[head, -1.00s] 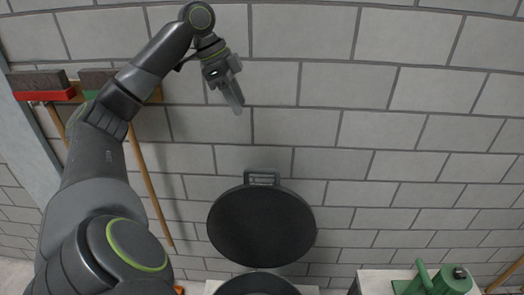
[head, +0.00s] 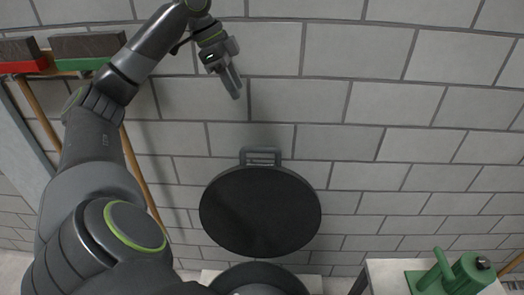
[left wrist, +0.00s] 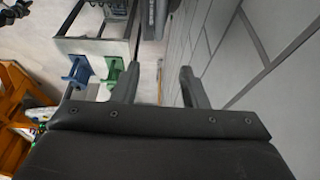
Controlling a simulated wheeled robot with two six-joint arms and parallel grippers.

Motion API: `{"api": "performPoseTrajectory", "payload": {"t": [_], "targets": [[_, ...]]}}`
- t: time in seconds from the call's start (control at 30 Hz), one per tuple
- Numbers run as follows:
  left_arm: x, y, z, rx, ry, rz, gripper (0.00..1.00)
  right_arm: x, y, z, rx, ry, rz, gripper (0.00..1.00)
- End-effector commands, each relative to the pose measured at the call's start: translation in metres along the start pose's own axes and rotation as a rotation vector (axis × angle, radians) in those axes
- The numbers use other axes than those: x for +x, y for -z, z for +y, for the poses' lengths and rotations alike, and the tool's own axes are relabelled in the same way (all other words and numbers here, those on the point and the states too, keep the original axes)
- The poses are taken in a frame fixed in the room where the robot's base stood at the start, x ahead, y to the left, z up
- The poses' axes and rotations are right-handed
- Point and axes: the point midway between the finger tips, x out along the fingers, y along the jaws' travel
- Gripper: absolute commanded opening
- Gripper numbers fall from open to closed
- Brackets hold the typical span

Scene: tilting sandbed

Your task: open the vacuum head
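A black round lid (head: 260,212) with a grey handle (head: 261,157) at its top stands raised in front of the wall, facing me, in the head view. Below it is the dark round rim of a vessel (head: 258,277), cut off by the bottom edge. My left gripper (head: 234,86) hangs above and slightly left of the handle, pointing down and apart from it. The left wrist view shows its two fingers (left wrist: 158,72) spread with nothing between them. My right gripper is not in view.
Brooms with a red head (head: 22,66) and a green head (head: 88,64) lean at the left wall. A green device (head: 462,274) stands on a light table at the lower right. A blue stand (left wrist: 77,70) shows in the left wrist view. The wall right of the lid is clear.

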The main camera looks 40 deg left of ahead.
Motion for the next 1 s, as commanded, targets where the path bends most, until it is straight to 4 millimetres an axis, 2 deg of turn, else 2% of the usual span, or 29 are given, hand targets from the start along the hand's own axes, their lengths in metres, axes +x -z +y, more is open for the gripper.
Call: {"api": "performPoseTrajectory", "payload": {"t": [0.03, 0.1, 0.37, 1.0], "targets": [[0.010, -0.004, 0.000, 0.000, 0.000, 0.000, 0.40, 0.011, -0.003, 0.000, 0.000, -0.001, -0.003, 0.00], [0.015, -0.006, 0.000, 0.000, 0.000, 0.000, 0.40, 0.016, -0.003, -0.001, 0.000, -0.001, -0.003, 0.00], [0.027, -0.006, 0.000, 0.000, -0.002, -0.001, 0.40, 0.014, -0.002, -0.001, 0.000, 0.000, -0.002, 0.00], [0.153, -0.006, 0.001, -0.001, -0.005, 0.002, 0.40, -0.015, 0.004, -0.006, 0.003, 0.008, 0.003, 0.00]]}}
